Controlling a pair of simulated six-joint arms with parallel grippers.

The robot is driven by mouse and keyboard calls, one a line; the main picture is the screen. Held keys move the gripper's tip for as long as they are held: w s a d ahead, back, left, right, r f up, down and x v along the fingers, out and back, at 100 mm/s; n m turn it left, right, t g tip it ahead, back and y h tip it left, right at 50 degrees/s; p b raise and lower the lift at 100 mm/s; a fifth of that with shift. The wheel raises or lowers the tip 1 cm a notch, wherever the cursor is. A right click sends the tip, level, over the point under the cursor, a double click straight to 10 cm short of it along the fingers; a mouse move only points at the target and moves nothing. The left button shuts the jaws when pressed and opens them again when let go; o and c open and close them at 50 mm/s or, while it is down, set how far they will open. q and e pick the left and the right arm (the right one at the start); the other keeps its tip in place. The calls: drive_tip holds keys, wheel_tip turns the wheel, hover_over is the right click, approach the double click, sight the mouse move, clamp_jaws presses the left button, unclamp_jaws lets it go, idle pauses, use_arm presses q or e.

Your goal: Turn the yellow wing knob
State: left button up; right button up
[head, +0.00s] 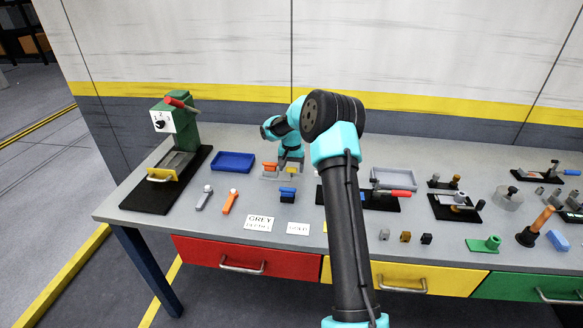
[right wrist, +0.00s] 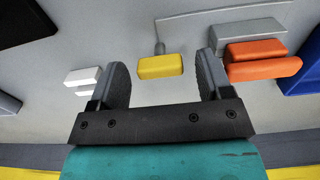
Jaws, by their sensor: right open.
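The yellow wing knob (right wrist: 160,66) shows in the right wrist view as a small yellow block with a thin grey rod beside it. My right gripper (right wrist: 162,62) is open, with one dark finger on each side of the knob. Gaps show between both fingers and the knob. In the head view my right gripper (head: 288,162) is over the small grey fixture (head: 283,177) near the back of the bench. The knob is small and partly covered by the gripper there. My left gripper is not in view.
An orange block on a grey base (right wrist: 262,58) is close beside one finger, and a white block (right wrist: 84,78) is near the other. A blue tray (head: 233,162) and blue block (head: 288,194) are nearby. A green press (head: 182,132) stands at the left.

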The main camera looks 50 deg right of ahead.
drive_tip(key=c, duration=0.9)
drive_tip(key=shift+n, duration=0.4)
drive_tip(key=n, duration=1.2)
drive_tip(key=shift+n, duration=2.6)
